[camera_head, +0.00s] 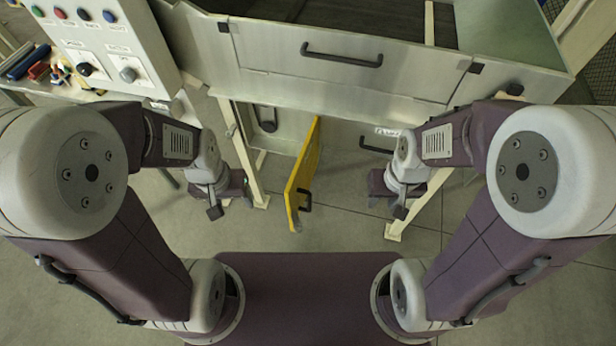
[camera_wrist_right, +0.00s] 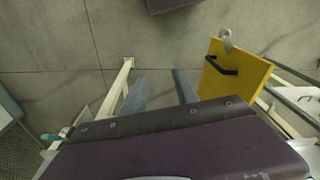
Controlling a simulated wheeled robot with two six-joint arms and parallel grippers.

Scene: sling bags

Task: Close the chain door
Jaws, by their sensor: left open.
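The chain door (camera_head: 303,170) is a yellow panel with a black handle (camera_head: 305,200). It stands swung out from the lower front of the metal machine, seen nearly edge-on in the head view. In the right wrist view the yellow door (camera_wrist_right: 240,75) is at the right, its dark handle (camera_wrist_right: 221,66) facing the camera. My left gripper (camera_head: 240,195) is left of the door and apart from it. My right gripper (camera_head: 380,195) is right of the door; its two grey fingers (camera_wrist_right: 161,88) are spread and empty, not touching the door. The left fingertips are hard to see.
The machine's upper metal front (camera_head: 340,65) with a black handle spans above the door. A control box (camera_head: 110,50) with buttons is at upper left, beside a shelf of coloured items. Pale frame legs (camera_head: 418,205) stand near both grippers. The floor around the door's free edge is clear.

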